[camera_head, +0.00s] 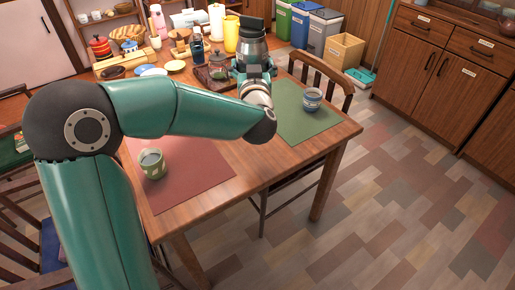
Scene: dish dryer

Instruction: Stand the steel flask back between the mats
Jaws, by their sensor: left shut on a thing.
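The steel flask (251,44), grey with a dark top, is upright near the far side of the table. My left gripper (253,68) is shut on the steel flask, around its lower part; the fingers and wrist hide its base. I cannot tell whether the base touches the table. The red mat (205,176) lies at the near left, partly under my left arm. The green mat (300,124) lies at the right. The strip of table between the mats is partly hidden by my left forearm. My right gripper is not in view.
A green cup (152,165) stands on the red mat and a blue-banded cup (312,100) on the green mat. Bottles, a yellow pitcher (231,36) and dishes crowd the table's back. A chair (322,76) stands at the right edge.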

